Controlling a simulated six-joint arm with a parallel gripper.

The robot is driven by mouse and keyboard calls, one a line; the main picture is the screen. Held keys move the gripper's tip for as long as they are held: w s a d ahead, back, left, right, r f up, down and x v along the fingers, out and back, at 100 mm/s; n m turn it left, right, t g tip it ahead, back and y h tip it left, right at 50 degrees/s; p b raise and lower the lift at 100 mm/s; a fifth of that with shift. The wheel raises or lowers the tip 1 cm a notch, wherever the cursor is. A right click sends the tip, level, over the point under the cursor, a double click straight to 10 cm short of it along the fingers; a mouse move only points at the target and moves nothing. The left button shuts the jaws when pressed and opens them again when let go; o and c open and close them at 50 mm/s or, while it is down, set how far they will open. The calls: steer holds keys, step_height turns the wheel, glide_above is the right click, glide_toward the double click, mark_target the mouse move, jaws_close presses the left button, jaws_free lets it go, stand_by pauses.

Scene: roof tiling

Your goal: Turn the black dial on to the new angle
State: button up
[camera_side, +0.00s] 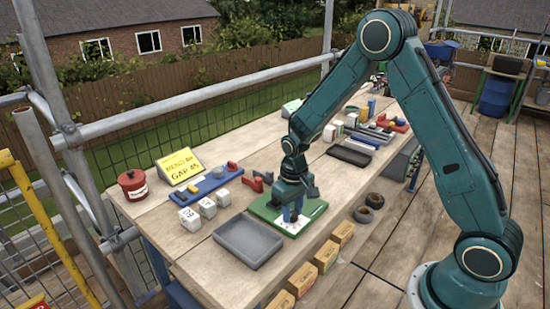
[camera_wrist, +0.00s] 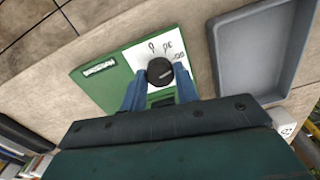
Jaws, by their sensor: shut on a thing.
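The black dial (camera_wrist: 159,71) sits on a white marked face (camera_wrist: 147,48) on a green board (camera_wrist: 88,78). In the wrist view my gripper (camera_wrist: 159,82) has its two blue fingers on either side of the dial, shut on it. Some handwritten marks show on the white face above and right of the dial. A small pale mark shows on the dial's top. In the side view my gripper (camera_side: 292,212) points down over the green board (camera_side: 265,212), and the dial is hidden behind the fingers there.
A grey tray (camera_side: 248,240) lies beside the board. White numbered blocks (camera_side: 208,208), a blue rack (camera_side: 212,184), a yellow sign (camera_side: 179,167) and a red pot (camera_side: 132,185) stand to the left. Several tan boxes (camera_side: 303,279) line the front edge. Dark rings (camera_side: 374,200) lie to the right.

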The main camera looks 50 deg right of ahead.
mark_target(292, 213)
steer(key=shift+m, duration=0.4)
steer(key=o, duration=1)
steer(key=shift+c, duration=0.2)
steer(key=shift+r, duration=0.1)
step_height(292, 213, up, 14)
stand_by(0.4)
